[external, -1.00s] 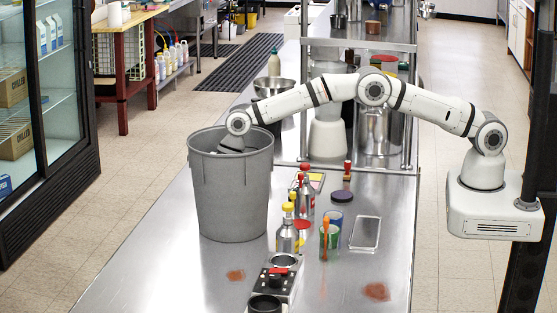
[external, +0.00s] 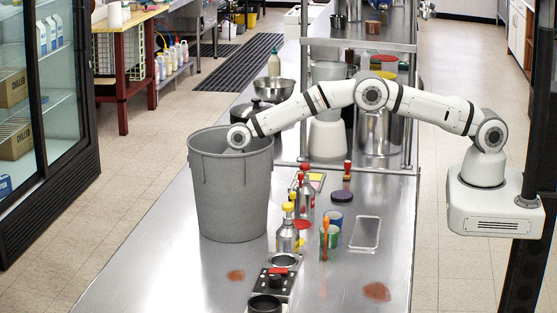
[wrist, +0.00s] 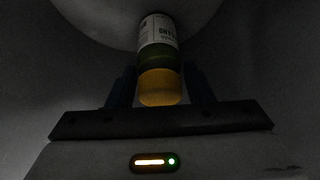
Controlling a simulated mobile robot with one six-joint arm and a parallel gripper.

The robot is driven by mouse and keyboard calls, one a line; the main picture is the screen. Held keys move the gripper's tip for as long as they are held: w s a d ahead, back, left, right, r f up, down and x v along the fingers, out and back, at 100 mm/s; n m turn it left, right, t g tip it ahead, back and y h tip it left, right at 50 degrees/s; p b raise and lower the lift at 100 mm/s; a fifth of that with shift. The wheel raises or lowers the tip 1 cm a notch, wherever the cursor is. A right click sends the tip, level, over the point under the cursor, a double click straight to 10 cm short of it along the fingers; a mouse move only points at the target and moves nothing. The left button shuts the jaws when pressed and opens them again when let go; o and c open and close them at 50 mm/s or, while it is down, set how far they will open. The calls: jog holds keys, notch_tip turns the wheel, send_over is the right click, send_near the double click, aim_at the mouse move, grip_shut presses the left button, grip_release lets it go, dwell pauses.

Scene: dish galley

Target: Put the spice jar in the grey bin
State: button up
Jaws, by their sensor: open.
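The grey bin (external: 233,200) stands upright on the steel counter, left of the middle in the external view. My arm reaches over its rim, and my gripper is hidden inside it there. In the dark wrist view, my gripper (wrist: 162,76) is open, with a dark finger on each side of the spice jar (wrist: 160,55). The jar has a white label, a dark green band and a yellow-orange end towards me. The bin's pale inside shows beyond it. I cannot tell whether the jar touches the bin's bottom.
Bottles with red and yellow tops (external: 288,232) stand right of the bin. Reddish stains mark the counter. A shelf rack (external: 360,43) stands behind.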

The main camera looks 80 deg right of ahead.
jog(key=r+b, duration=0.1)
jog(key=r, duration=0.2)
jog(key=r+b, duration=0.1)
jog(key=r, duration=0.2)
jog(key=d+r+b, duration=0.1)
jog(key=r, duration=0.3)
jog(key=shift+s, duration=0.4)
jog(key=shift+r, duration=0.25)
jog(key=s+d+r+m+h, duration=0.1)
jog(key=s+d+r+m, duration=0.1)
jog(key=s+d+r, duration=0.65)
jog(key=s+d+r+m+h, duration=0.1)
jog(key=s+d+r+m, duration=0.1)
jog(key=s+d+r, duration=0.6)
jog(key=s+d+f+m, duration=0.1)
jog(key=s+d, duration=0.2)
jog(key=s, duration=0.8)
jog(key=s+d+f+m, duration=0.1)
jog(key=s+d+m, duration=0.1)
jog(key=s, duration=1)
jog(key=s+d+f+m+h, duration=0.1)
jog(key=s+d+f, duration=0.1)
jog(key=s, duration=1)
jog(key=shift+s+d+m, duration=0.15)
jog(key=shift+d+m, duration=0.25)
jog(key=shift+d, duration=0.45)
